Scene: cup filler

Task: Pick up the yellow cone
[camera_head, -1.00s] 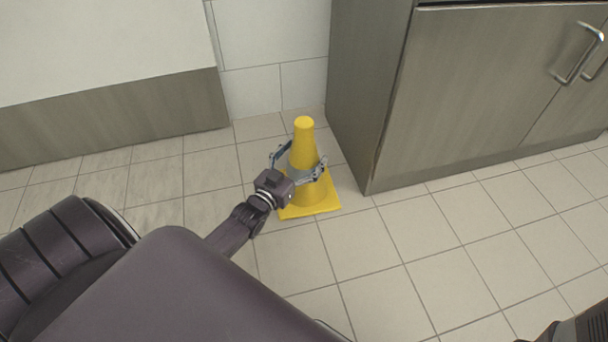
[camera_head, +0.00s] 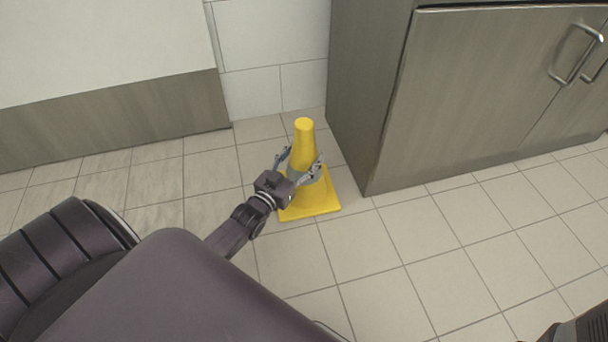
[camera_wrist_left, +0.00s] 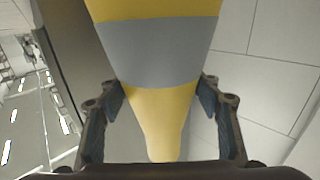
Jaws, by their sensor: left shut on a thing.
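The yellow cone (camera_head: 304,148) with a grey band stands upright on the tiled floor, on its square yellow base. My left gripper (camera_head: 301,168) is shut on the cone around its middle, one finger on each side. In the left wrist view the cone (camera_wrist_left: 160,110) fills the middle, with its narrow tip toward the bottom. The fingers of the left gripper (camera_wrist_left: 159,100) press against both its sides there. The lower part of the grey band is partly hidden by the gripper in the head view. My right gripper is not in view.
A grey-brown cabinet (camera_head: 470,90) with metal handles stands close to the right of the cone. A tiled wall (camera_head: 265,60) is behind it, with a wood-coloured panel (camera_head: 110,120) to the left. The floor (camera_head: 440,260) in front and to the right is clear.

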